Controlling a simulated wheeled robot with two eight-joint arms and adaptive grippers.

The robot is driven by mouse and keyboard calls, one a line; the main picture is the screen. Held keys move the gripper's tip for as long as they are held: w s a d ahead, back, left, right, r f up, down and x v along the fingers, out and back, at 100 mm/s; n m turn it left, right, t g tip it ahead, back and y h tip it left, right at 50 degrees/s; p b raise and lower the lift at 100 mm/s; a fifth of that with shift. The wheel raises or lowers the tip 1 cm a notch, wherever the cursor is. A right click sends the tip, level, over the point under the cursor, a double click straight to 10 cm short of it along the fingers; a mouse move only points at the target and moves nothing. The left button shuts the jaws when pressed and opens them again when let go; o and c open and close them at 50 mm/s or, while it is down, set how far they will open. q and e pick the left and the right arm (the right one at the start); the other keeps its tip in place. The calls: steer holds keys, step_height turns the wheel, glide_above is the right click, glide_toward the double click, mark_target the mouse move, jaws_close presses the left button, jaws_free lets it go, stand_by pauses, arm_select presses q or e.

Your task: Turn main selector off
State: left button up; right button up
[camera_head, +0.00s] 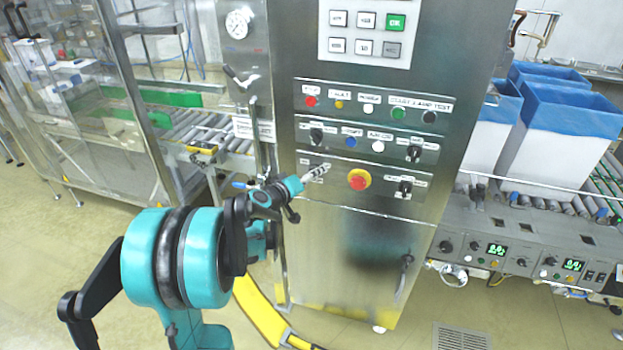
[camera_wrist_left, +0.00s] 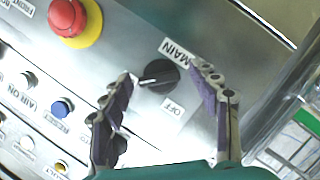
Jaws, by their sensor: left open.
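The main selector is a black rotary knob (camera_wrist_left: 159,77) on the steel panel, seen in the left wrist view. A white mark on it points toward the left of that picture. The label MAIN (camera_wrist_left: 180,50) and the label OFF (camera_wrist_left: 173,109) are on either side of it, and the mark does not point at OFF. My left gripper (camera_wrist_left: 163,73) is open with one finger on each side of the knob; contact cannot be told. In the head view my left gripper (camera_head: 316,173) is at the left of the cabinet's lower control strip and hides the knob.
A red emergency button on a yellow ring (camera_head: 359,180) is to the right of the gripper, with another black knob (camera_head: 405,187) beyond it. Several buttons and knobs fill the strips above. A roller conveyor (camera_head: 205,130) is at left; blue-lined boxes (camera_head: 560,130) stand at right.

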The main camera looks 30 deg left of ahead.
arm_select(q)
steer(key=c, duration=1.2)
steer(key=shift+o, duration=0.2)
steer(key=shift+n, duration=0.3)
steer(key=shift+f+n+t+b, duration=0.15)
steer(key=shift+n+t+b, duration=0.9)
steer(key=shift+n+b, duration=1.25)
steer(key=shift+f+n+t+b, duration=0.1)
steer(key=shift+n+t+b, duration=1.1)
steer(key=shift+n, duration=1.95)
steer(key=shift+f+n+t+b, duration=0.15)
steer(key=shift+n+t+b, duration=0.7)
steer(key=shift+n+b, duration=1.55)
steer(key=shift+n+p, duration=0.35)
steer(key=shift+n, duration=0.2)
steer(key=o, duration=1.2)
steer(key=shift+c, duration=0.2)
steer(key=shift+s, duration=0.1)
